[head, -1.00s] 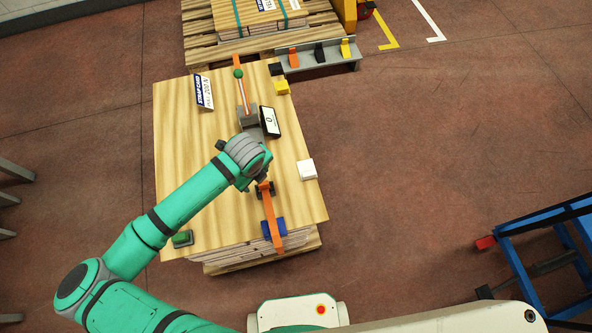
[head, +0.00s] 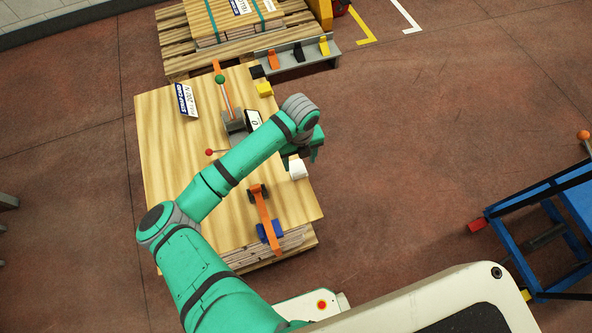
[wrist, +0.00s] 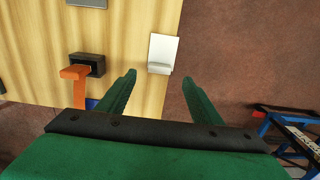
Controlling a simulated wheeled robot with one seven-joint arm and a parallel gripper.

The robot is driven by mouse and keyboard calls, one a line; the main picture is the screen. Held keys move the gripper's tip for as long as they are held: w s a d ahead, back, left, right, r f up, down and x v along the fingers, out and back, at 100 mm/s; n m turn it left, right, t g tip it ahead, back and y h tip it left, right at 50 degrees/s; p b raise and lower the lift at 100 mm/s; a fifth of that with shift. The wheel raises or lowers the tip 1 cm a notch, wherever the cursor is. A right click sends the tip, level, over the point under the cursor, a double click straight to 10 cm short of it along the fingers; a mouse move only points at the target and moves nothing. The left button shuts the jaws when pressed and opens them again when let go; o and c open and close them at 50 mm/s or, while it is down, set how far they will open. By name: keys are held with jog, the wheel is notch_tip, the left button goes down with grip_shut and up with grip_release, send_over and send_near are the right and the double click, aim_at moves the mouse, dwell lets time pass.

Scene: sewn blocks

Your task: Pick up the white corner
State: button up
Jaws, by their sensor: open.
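The white corner (head: 297,168) sits at the right edge of the wooden board stack in the head view, partly hidden by my gripper. In the wrist view the white corner (wrist: 163,54) is an L-shaped piece at the board edge, ahead of my fingertips and between their lines. My gripper (head: 300,155) hangs beside and above it. In the wrist view my gripper (wrist: 160,78) has its two green fingers spread wide, with nothing between the tips.
An orange strap (head: 264,217) runs from a black corner (wrist: 88,64) to a blue corner (head: 269,231). A tensioner (head: 234,122) and display (head: 254,120) stand on the board (head: 165,140). A yellow corner (head: 264,89) is at the far right edge.

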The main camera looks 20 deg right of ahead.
aim_at(299, 172)
jog(key=shift+s+f, duration=0.15)
jog(key=shift+f, duration=3.7)
jog(key=shift+c, duration=0.6)
jog(key=c, duration=1)
